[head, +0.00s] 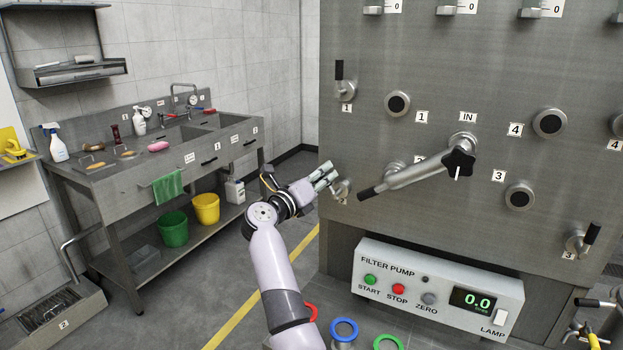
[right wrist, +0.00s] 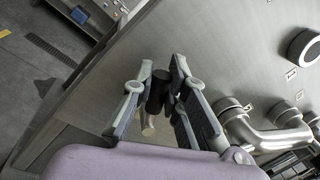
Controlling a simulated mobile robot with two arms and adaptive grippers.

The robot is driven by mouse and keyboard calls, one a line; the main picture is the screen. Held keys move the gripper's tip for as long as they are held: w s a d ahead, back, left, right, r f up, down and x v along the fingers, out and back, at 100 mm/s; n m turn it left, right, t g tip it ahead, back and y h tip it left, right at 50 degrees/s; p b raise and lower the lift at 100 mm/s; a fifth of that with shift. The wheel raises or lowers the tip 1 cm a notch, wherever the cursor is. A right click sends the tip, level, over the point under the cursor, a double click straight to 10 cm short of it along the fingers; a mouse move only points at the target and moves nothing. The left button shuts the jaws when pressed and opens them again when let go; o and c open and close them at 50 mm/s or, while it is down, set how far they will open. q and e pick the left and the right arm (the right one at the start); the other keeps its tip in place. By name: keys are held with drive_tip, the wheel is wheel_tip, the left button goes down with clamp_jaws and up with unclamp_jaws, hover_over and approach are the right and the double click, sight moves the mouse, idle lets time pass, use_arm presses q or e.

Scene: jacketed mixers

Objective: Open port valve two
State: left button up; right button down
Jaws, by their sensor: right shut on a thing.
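A small port valve (head: 342,190) sits low on the left part of the steel panel, below the valve marked 1. Its own number label is not readable, as my gripper is in front of it. My right gripper (head: 326,176) is at this valve and is shut on its handle. In the right wrist view, the black handle (right wrist: 158,91) stands between the two fingers of my right gripper (right wrist: 162,88), with the metal stem below it. In the head view the handle is hidden by the fingers. My left gripper is not in view.
A swivel pipe (head: 415,173) with a black end and star knob juts out close right of my gripper. Port valve 1 (head: 346,88) is above, port valve 3 (head: 578,242) far right. The filter pump box (head: 437,282) is below. A sink bench (head: 150,190) stands left.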

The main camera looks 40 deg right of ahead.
drive_tip(key=shift+w+a+f+n, duration=0.15)
drive_tip(key=shift+w+f+n, duration=0.1)
drive_tip(key=shift+n, duration=0.35)
drive_tip(key=shift+w+a+f+n+t, duration=0.15)
drive_tip(key=shift+n+t, duration=0.15)
drive_tip(key=shift+n, duration=0.2)
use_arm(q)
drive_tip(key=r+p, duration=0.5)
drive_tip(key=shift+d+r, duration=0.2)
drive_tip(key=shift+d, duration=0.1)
use_arm(e)
drive_tip(key=f+n+t, duration=0.1)
drive_tip(key=n, duration=0.2)
drive_tip(key=w+f+n+t, duration=0.1)
drive_tip(key=n, duration=0.3)
drive_tip(key=f+n, duration=0.2)
drive_tip(key=n, duration=0.1)
drive_tip(key=shift+w+a+f+n+t, duration=0.1)
drive_tip(key=shift+w+a+n+t, duration=0.2)
drive_tip(key=shift+n+t, duration=0.1)
drive_tip(key=shift+f, duration=0.1)
drive_tip(key=c, duration=1.6)
unclamp_jaws()
